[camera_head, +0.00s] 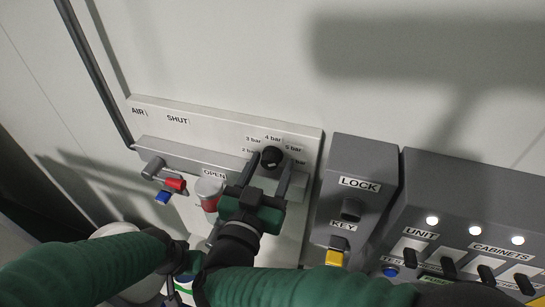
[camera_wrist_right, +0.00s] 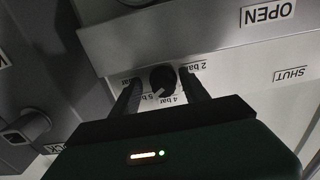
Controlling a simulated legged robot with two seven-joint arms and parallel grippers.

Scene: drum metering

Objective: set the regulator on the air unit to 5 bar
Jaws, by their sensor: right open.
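The regulator knob (camera_head: 271,157) is black and round, on the grey air unit panel (camera_head: 225,120), with bar labels around it. In the right wrist view the knob (camera_wrist_right: 163,78) has a pale pointer mark aimed toward the "5 b" label, which is partly hidden. My right gripper (camera_head: 270,161) is open, with one finger on each side of the knob; I cannot tell whether either finger touches it. The fingers also flank it in the wrist view (camera_wrist_right: 160,97). My left gripper (camera_head: 186,262) is low at the left, overlapped by my right arm; its jaws are unclear.
A valve handle (camera_head: 152,167) with red and blue parts and a red-and-white cylinder (camera_head: 209,193) are left of my right gripper. The lock box (camera_head: 352,190) with a yellow-tagged key (camera_head: 335,257) and the switch cabinet (camera_head: 470,215) stand to the right. The wall above is clear.

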